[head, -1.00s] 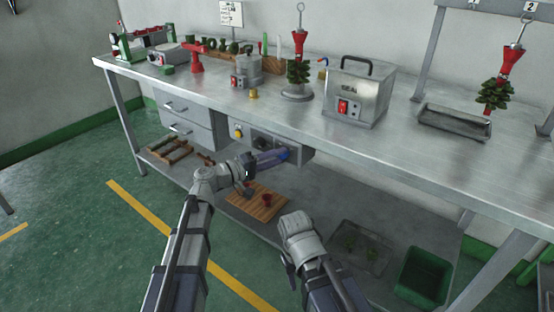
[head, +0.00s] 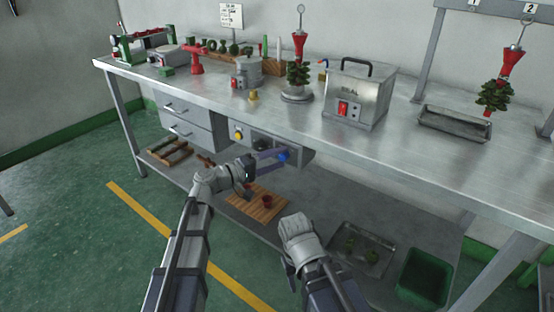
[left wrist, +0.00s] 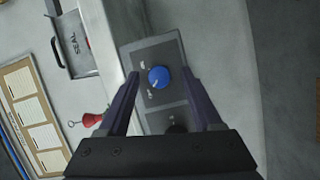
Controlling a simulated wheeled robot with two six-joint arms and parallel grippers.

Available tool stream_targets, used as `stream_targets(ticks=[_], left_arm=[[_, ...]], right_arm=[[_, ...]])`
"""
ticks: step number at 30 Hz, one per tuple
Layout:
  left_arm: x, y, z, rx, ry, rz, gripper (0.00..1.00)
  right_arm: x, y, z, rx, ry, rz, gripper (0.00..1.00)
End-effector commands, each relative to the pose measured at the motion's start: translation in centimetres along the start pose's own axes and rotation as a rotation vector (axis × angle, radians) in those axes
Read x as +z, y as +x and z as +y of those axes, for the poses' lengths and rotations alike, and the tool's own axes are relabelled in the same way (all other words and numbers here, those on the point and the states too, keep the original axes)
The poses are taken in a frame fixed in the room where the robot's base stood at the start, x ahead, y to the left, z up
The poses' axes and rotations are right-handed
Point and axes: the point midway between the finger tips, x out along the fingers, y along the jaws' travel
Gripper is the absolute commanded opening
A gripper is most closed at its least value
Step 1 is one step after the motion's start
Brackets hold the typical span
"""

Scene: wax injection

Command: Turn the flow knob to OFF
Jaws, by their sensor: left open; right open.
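The blue flow knob (head: 284,156) sits on the grey control panel (head: 262,141) under the bench's front edge. In the left wrist view the round knob (left wrist: 158,77) shows a pale pointer mark, with labels too small to read beside it. My left gripper (head: 275,160) is open at the panel; in the left wrist view its two dark fingers (left wrist: 161,88) stand apart on either side of the knob. I cannot tell whether they touch it. My right gripper (head: 290,268) is low in front of the bench, open, its fingers mostly hidden by its wrist.
A yellow button (head: 239,134) is left on the panel, and a dark knob (left wrist: 177,128) is near the blue one. A steel SEAL box (head: 357,95) stands on the bench above. The lower shelf holds a wooden board (head: 257,205), a grey tray (head: 362,262) and a green bin (head: 424,278).

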Motion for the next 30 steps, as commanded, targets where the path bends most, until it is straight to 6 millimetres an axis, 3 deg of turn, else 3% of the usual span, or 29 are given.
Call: stream_targets(ticks=[15, 30], left_arm=[[0.0, -7.0, 0.0, 0.000, 0.000, 0.002, 0.66], [0.4, -7.6, -0.2, -0.008, 0.003, -0.009, 0.66]], right_arm=[[0.0, -0.2, 0.0, 0.000, 0.000, 0.000, 0.50], [0.0, -0.2, 0.0, 0.000, 0.000, 0.000, 0.50]])
